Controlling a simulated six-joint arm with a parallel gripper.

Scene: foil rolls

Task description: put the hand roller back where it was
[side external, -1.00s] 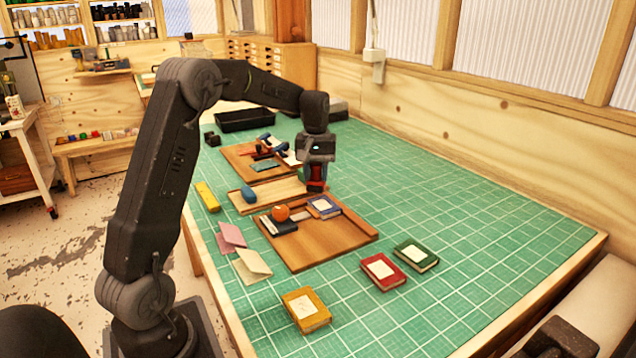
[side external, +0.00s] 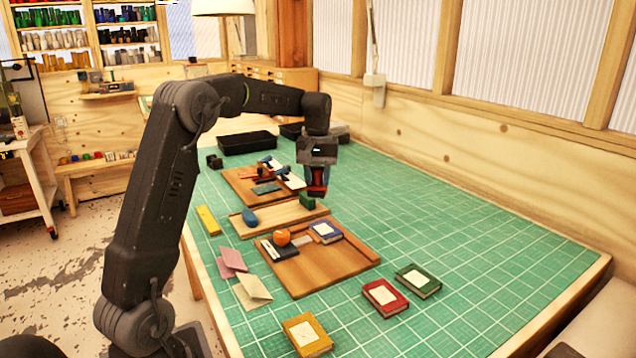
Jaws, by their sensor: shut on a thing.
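My gripper (side external: 316,188) is shut on a small dark red thing (side external: 317,178), held above the table near the right end of the middle wooden tray (side external: 285,217). The fingers hide most of the held thing, and I cannot tell if it is the hand roller. In the middle tray, a blue roll (side external: 250,218) lies at the left and a green piece (side external: 308,202) at the right, just below my gripper. The back board (side external: 240,190) holds small blue, red and dark tools, too small to tell apart.
The front wooden board (side external: 325,265) carries an orange round thing (side external: 282,238), a dark block and a blue book (side external: 326,232). Red (side external: 385,298), green (side external: 418,281) and yellow (side external: 307,334) books lie in front. A black tray (side external: 247,143) stands behind. The mat's right side is clear.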

